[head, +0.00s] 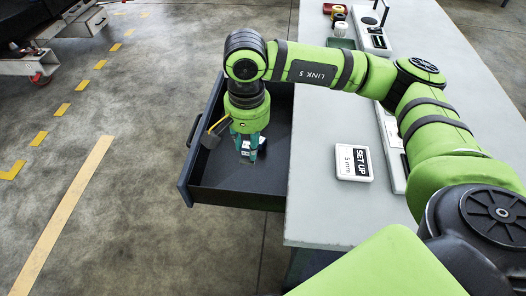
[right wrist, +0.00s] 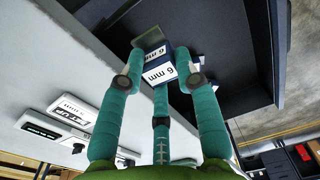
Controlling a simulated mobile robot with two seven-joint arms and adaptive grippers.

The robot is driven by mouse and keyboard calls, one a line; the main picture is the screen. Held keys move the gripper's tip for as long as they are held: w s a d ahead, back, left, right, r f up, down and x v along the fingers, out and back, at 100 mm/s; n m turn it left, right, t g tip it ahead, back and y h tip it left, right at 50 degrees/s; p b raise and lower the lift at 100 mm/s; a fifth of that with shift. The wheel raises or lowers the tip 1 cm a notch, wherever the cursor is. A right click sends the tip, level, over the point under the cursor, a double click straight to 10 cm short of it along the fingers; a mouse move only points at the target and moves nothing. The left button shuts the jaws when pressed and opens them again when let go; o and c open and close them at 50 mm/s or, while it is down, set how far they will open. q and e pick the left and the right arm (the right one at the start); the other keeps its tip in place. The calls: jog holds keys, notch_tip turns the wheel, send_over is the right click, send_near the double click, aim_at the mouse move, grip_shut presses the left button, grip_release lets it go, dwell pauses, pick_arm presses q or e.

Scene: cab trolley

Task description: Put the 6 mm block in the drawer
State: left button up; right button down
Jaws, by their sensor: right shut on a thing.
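The 6 mm block (right wrist: 160,70) is held between the teal fingers of my right gripper (right wrist: 158,80) in the right wrist view. It has white "6 mm" labels on dark blue faces. In the head view my right gripper (head: 249,150) points down inside the outline of the open drawer (head: 223,178), and the block's white label (head: 247,144) shows between the fingers. The dark drawer also shows in the right wrist view (right wrist: 225,75). I cannot tell whether the block touches the drawer floor. My left gripper is not in view.
The grey tabletop (head: 318,205) lies right of the drawer. A white "SET UP 5 mm" plate (head: 353,162) lies on it, with a white tray (head: 390,140) beyond, partly behind my arm. Small items, including a yellow-topped one (head: 340,12), stand at the far end.

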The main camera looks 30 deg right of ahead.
jog(key=w+d+f+m+b, duration=0.1)
jog(key=w+f+m+b, duration=0.1)
jog(key=w+f+m, duration=0.45)
jog(key=m, duration=1.5)
send_over(256, 174)
notch_tip(256, 174, down, 4)
jog(key=r, duration=0.1)
notch_tip(256, 174, down, 6)
jog(key=shift+r+p, duration=0.1)
jog(key=shift+p, duration=0.4)
notch_tip(256, 174, down, 4)
jog(key=shift+f, duration=0.55)
jog(key=c, duration=0.9)
grip_release()
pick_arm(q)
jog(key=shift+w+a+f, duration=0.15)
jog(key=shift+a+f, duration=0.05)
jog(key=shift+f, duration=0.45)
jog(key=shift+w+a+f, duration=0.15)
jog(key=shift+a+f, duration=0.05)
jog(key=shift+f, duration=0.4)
